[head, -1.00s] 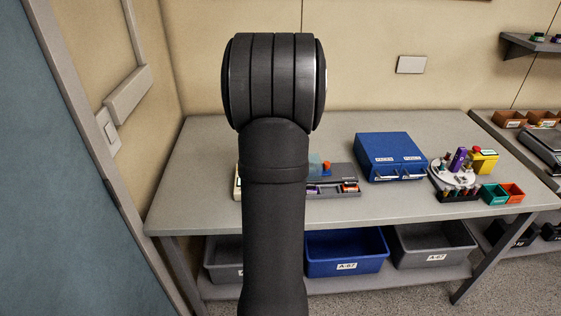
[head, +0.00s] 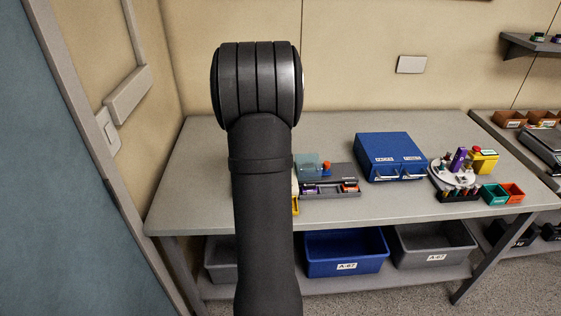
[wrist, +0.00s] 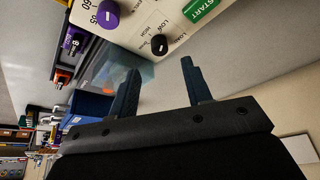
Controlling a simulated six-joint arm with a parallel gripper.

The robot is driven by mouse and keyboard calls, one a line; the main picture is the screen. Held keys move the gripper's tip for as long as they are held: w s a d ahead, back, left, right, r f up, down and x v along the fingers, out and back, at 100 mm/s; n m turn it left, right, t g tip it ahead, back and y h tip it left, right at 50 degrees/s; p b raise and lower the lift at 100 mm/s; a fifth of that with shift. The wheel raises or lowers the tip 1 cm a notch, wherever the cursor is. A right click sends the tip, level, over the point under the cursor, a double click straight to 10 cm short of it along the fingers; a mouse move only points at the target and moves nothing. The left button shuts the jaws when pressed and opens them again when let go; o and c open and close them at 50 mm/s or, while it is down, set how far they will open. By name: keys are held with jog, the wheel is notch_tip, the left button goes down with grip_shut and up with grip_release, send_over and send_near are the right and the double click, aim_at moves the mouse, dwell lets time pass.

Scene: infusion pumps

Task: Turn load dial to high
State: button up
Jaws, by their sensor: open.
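The black load dial (wrist: 159,44) sits on a cream panel (wrist: 170,16) at the top of the wrist view. Small words such as HIGH and LOW are printed around it, and it has a white mark; which setting the mark points to is too small to tell. A purple knob (wrist: 107,14) and a green START button (wrist: 203,8) are on the same panel. My gripper (wrist: 160,66) is open and empty. Its fingers are spread below the dial in the picture, apart from it. In the head view, my arm hides the gripper and most of the panel.
A grey tray (head: 330,193) with small parts lies right of my arm on the grey table (head: 390,211). A blue cabinet (head: 390,146) stands farther right, then a round white carousel (head: 442,173). The table's left side is clear.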

jog(key=x, duration=0.6)
jog(key=shift+w+d+f, duration=0.15)
jog(key=shift+f, duration=0.1)
grip_shut()
